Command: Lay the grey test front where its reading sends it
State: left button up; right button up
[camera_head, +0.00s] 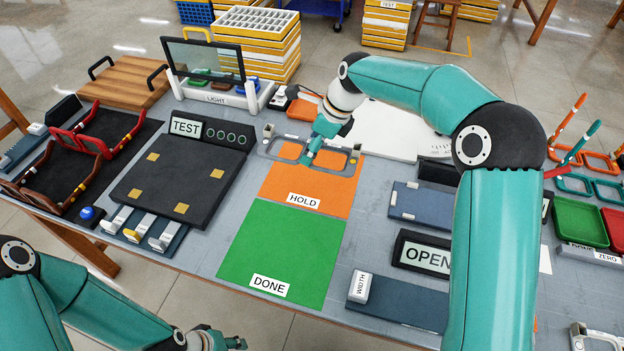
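The grey test front (340,161) is a two-lens frame at the far edge of the orange HOLD mat (320,194). My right gripper (309,156) reaches down to its bridge and hides that part. I cannot tell whether the fingers are closed on it, or whether the front touches the mat. The green DONE mat (280,246) lies nearer and is bare. The black TEST plate (175,180) has several gold pads and nothing on it. The round indicators on its TEST panel (212,133) look dark green. My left gripper (235,343) is low at the bottom edge, away from the table items.
Red and brown frames (75,160) stand on a dark mat at the left. A LIGHT stand (215,98) is behind the TEST plate. An OPEN sign (425,257) and a WIDTH block (360,287) sit right of the DONE mat. Green and red trays (580,223) are at far right.

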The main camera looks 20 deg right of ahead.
aim_at(307, 190)
jog(key=f, duration=1.4)
jog(key=shift+a, duration=0.2)
jog(key=o, duration=1.2)
jog(key=v, duration=1.2)
